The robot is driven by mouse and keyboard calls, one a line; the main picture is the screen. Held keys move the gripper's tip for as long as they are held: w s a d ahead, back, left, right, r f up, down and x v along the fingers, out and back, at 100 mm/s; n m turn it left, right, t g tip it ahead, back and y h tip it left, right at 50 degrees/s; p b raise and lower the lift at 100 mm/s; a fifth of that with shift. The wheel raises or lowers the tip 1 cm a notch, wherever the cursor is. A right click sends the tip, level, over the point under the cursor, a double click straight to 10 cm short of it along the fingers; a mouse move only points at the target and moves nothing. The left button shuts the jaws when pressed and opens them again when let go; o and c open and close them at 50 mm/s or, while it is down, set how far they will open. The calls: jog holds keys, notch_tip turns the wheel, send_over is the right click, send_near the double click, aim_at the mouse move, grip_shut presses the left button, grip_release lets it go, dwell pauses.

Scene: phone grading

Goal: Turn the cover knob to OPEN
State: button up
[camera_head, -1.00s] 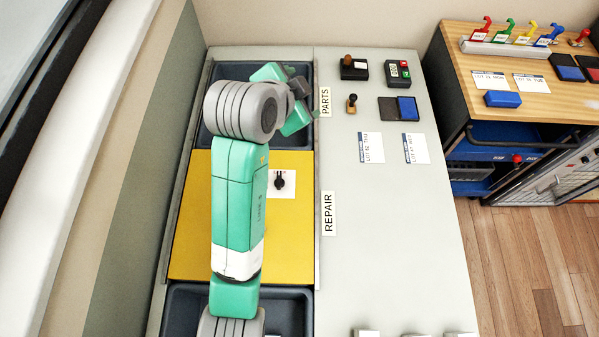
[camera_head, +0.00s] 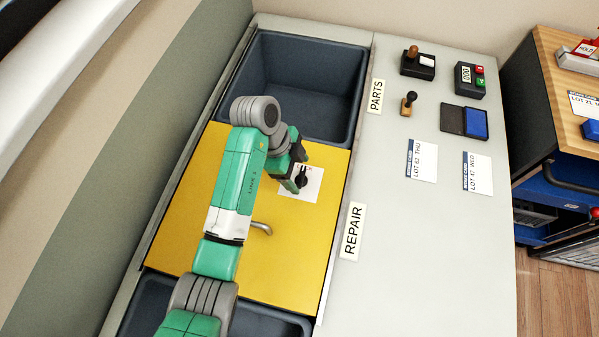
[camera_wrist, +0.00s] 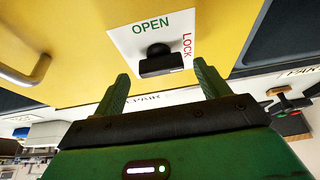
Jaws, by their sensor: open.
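The cover knob (camera_head: 302,180) is black and sits on a white label plate (camera_head: 312,187) on the yellow cover (camera_head: 290,255). In the wrist view the knob (camera_wrist: 160,61) lies ahead of and between my fingertips, apart from them. Green OPEN (camera_wrist: 150,24) and red LOCK (camera_wrist: 187,46) are printed on the plate. The knob's bar lies crosswise in that view, one end towards LOCK. My gripper (camera_wrist: 162,82) is open and empty. In the head view my gripper (camera_head: 297,178) is close beside the knob and partly hides it.
A metal handle (camera_head: 262,228) stands on the cover. The open PARTS bin (camera_head: 300,75) lies beyond it, and another dark bin (camera_head: 262,322) lies nearer. The grey worktop (camera_head: 420,260) to the right is mostly clear, with stamps, ink pad and lot cards at the back.

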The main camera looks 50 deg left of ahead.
jog(key=shift+w+d+f, duration=0.15)
jog(key=shift+w+f, duration=0.05)
jog(key=shift+f, duration=0.35)
jog(key=c, duration=1)
jog(key=shift+r, duration=0.1)
